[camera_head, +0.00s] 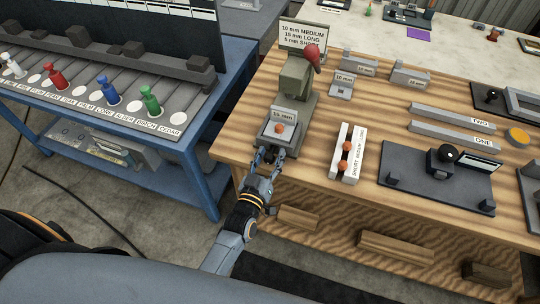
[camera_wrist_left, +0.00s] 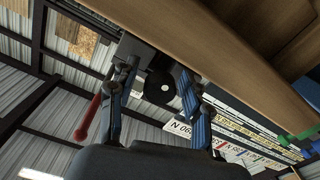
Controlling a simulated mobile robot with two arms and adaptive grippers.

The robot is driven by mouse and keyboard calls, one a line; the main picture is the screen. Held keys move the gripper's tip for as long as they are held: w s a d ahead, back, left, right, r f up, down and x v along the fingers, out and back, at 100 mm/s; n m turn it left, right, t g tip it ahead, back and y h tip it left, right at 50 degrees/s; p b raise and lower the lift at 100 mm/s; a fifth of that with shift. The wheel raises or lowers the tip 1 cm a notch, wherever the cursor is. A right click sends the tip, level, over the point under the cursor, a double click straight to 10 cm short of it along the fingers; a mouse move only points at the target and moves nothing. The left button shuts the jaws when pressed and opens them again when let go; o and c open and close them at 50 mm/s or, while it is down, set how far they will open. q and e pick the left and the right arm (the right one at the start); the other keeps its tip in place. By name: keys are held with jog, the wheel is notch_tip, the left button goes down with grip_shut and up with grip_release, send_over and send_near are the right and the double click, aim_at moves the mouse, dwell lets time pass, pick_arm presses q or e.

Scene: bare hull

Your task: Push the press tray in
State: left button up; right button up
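The press (camera_head: 297,80) stands near the table's left end, a grey-green body with a red knob. Its grey tray (camera_head: 266,141) sticks out in front, with a "15 mm" label and an orange piece on it. My left gripper (camera_head: 267,156) is at the tray's front edge, fingers apart; whether it touches cannot be told. In the left wrist view, the gripper (camera_wrist_left: 158,76) has its fingers spread, with a dark round part (camera_wrist_left: 159,87) showing between them. A red lever (camera_wrist_left: 88,118) shows to the left there. My right gripper is not in view.
A rack labelled "short medium long" (camera_head: 347,153) with orange pieces stands right of the tray. Grey blocks (camera_head: 409,75) and a dark fixture (camera_head: 440,178) lie farther right. A blue table (camera_head: 190,150) with coloured bottles is at the left; a floor gap separates the tables.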

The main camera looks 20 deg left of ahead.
aim_at(274, 151)
pick_arm(q)
grip_shut()
jog(key=shift+w+d+b, duration=0.1)
jog(key=shift+w+b, duration=0.4)
jog(key=shift+w, duration=1.6)
jog(key=shift+o, duration=1.3)
grip_release()
jog(key=shift+s, duration=0.1)
jog(key=s, duration=1.2)
jog(key=shift+a, duration=0.25)
